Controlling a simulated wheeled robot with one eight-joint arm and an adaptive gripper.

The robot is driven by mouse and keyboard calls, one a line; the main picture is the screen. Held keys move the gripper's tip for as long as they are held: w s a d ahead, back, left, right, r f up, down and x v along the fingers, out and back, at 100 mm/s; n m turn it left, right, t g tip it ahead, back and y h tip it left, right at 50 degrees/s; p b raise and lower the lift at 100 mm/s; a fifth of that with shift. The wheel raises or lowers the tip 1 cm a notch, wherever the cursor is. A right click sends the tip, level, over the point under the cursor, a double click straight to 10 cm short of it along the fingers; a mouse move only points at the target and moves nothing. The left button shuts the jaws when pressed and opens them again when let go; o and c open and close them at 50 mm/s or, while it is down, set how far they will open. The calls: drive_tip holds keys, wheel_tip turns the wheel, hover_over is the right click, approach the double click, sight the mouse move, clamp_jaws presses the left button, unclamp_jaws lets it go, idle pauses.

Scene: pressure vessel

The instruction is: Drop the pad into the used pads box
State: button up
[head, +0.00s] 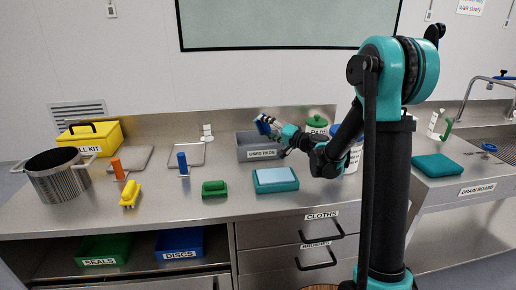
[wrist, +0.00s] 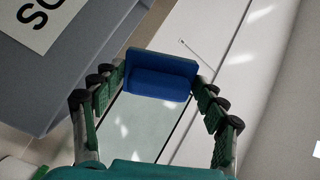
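The blue pad (wrist: 161,76) sits between the fingertips of my gripper (wrist: 160,84) in the wrist view, touching both sides. In the head view my gripper (head: 274,126) is at the back of the counter, with the blue pad (head: 263,124) at its tip. The used pads box (head: 262,154) is a grey open bin with a white label on its front. The gripper and pad appear above the box, near its back part. The inside of the box is mostly hidden by its front wall and my arm.
A green-lidded container (head: 317,122) stands just right of the box, partly behind my arm. A blue-handled tool (head: 182,162) stands to the left.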

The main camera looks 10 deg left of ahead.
drive_tip(key=o, duration=0.5)
drive_tip(key=v, duration=1.2)
drive_tip(key=shift+s, duration=0.1)
